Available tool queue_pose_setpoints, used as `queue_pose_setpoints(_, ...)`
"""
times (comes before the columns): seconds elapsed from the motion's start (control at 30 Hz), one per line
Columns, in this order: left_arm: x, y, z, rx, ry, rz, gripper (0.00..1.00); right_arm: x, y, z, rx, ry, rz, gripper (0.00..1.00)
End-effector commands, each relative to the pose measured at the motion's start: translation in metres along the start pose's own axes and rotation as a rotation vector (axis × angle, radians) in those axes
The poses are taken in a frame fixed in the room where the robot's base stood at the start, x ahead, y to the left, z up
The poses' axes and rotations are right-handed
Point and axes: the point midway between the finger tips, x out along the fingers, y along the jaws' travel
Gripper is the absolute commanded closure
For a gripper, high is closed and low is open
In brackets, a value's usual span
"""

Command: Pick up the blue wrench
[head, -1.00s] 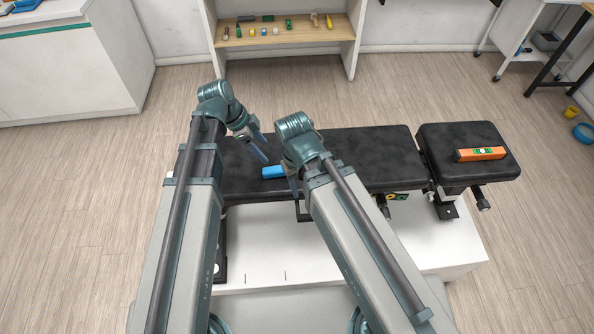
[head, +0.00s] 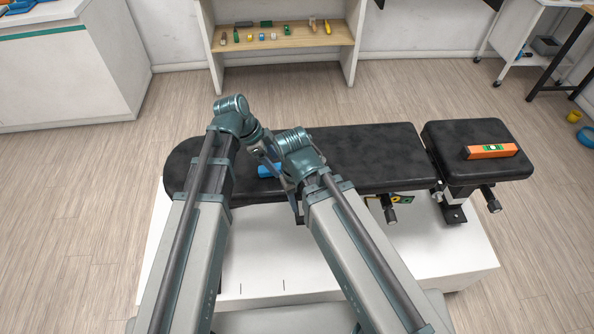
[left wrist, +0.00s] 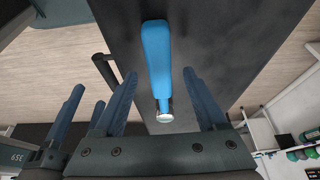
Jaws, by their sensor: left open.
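The blue wrench (head: 269,170) lies on the black padded bench (head: 375,158), mostly hidden behind my arms in the head view. In the left wrist view, its blue handle (left wrist: 157,55) runs from the top centre down to a short silver end. My left gripper (head: 266,158) is open, over the bench close to the wrench. In the left wrist view its fingers (left wrist: 160,92) stand on both sides of the silver end, with nothing held.
An orange level (head: 490,151) lies on the separate right pad of the bench. The bench stands over a white platform (head: 270,265). A wooden shelf (head: 285,38) with several small items stands at the back. My two forearms are close together.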

Motion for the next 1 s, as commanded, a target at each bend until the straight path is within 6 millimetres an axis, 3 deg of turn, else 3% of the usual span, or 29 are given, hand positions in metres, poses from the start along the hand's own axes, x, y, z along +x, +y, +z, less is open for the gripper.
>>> queue_pose_setpoints(0.03,0.014,0.001,0.002,0.001,0.000,0.000,0.26,0.013,-0.001,-0.001,0.000,0.000,0.000,0.50)
queue_pose_setpoints(0.17,0.027,0.000,0.001,0.000,0.000,0.000,0.26,0.025,-0.002,-0.002,0.000,0.000,0.000,0.50)
queue_pose_setpoints(0.47,0.027,0.000,-0.001,0.000,0.000,0.000,0.28,0.024,-0.002,-0.001,0.000,0.000,0.000,0.50)
queue_pose_setpoints(0.87,0.027,0.000,0.000,-0.001,0.000,0.000,1.00,0.024,-0.002,-0.001,0.000,0.000,0.000,0.50)
queue_pose_setpoints(1.0,0.027,0.000,0.000,-0.001,0.000,0.000,1.00,0.024,-0.002,-0.001,0.000,0.000,0.000,0.50)
